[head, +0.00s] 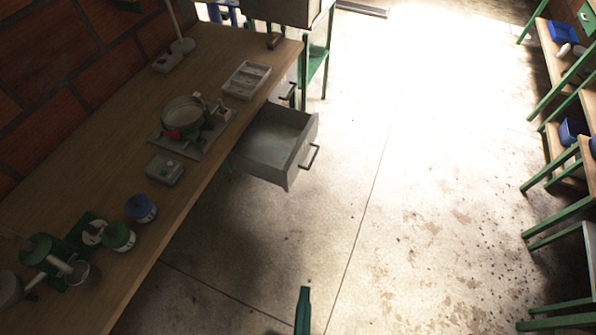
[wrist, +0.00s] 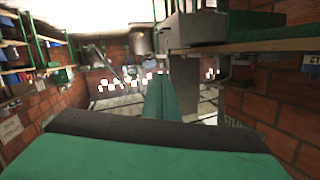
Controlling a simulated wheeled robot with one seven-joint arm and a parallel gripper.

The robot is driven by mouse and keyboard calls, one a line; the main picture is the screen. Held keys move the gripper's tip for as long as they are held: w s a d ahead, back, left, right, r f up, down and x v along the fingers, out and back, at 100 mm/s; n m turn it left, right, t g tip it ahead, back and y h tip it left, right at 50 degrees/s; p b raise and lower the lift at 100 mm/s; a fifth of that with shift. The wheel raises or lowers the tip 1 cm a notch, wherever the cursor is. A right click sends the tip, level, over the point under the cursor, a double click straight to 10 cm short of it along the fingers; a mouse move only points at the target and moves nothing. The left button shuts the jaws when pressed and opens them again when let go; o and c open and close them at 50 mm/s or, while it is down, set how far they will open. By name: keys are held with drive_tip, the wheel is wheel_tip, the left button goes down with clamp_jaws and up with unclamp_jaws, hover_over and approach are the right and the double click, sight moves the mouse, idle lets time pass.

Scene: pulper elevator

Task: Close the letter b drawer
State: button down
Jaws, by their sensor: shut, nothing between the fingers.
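A grey metal drawer (head: 275,142) stands pulled out from under the wooden workbench in the head view. It looks empty inside, and its front has a dark bar handle (head: 309,157) facing right. I can read no letter on it. My gripper (head: 304,294) shows as a narrow teal shape at the bottom of the head view, over the floor, in front of the drawer and well apart from it. In the wrist view my gripper's teal fingers (wrist: 160,90) are together with nothing between them. I cannot surely make out the drawer there.
The workbench (head: 95,165) holds a round metal pot (head: 184,115), a white tray (head: 246,80), a small grey box (head: 164,169) and several jars. Another handle (head: 287,92) shows beyond the open drawer. Green-legged shelves (head: 560,205) stand at the right. The floor between is clear.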

drive_tip(key=w+f+m+t, duration=0.1)
drive_tip(key=w+f+m, duration=0.7)
drive_tip(key=w, duration=0.6)
drive_tip(key=w+a+f+m, duration=0.1)
drive_tip(key=w+a+m, duration=0.1)
drive_tip(key=w, duration=0.7)
drive_tip(key=w+a+f+m, duration=0.1)
drive_tip(key=w+f+m, duration=0.1)
drive_tip(key=w, duration=0.8)
drive_tip(key=w+a+f+m+t+h, duration=0.1)
drive_tip(key=w+m, duration=0.3)
drive_tip(key=w, duration=0.6)
drive_tip(key=shift+a+f, duration=0.2)
drive_tip(key=shift+a, duration=0.65)
drive_tip(key=shift+w, duration=0.1)
